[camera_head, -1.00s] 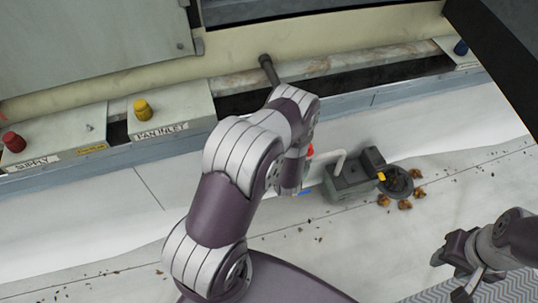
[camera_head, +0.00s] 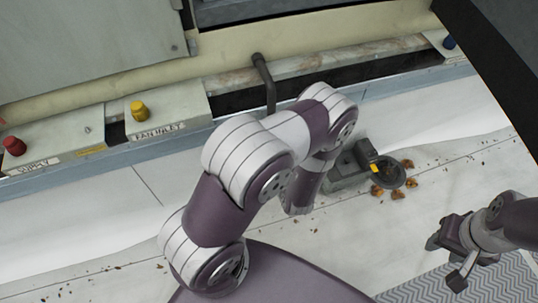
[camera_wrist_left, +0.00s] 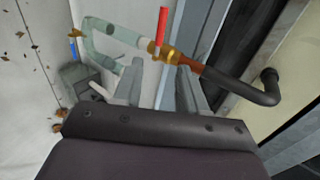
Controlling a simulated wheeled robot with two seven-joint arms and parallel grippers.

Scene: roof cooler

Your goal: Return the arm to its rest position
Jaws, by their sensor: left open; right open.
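My left arm rises from the bottom middle of the head view; its gripper is hidden behind its own links there. In the left wrist view, my left gripper (camera_wrist_left: 160,90) is open, its two grey fingers apart. A copper and brass pipe fitting (camera_wrist_left: 165,52) on a dark hose shows just beyond the fingertips; I see no grip on it. My right gripper (camera_head: 446,262) is open and empty at the lower right of the head view, over the pale floor by the patterned mat.
A grey device with a round dish (camera_head: 388,176) and brown debris stands right of my left arm. A dark bent pipe (camera_head: 268,85) rises behind the arm. Boxes with a yellow knob (camera_head: 139,111) and a red knob (camera_head: 14,145) line the left. A grey patterned mat (camera_head: 430,288) lies lower right.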

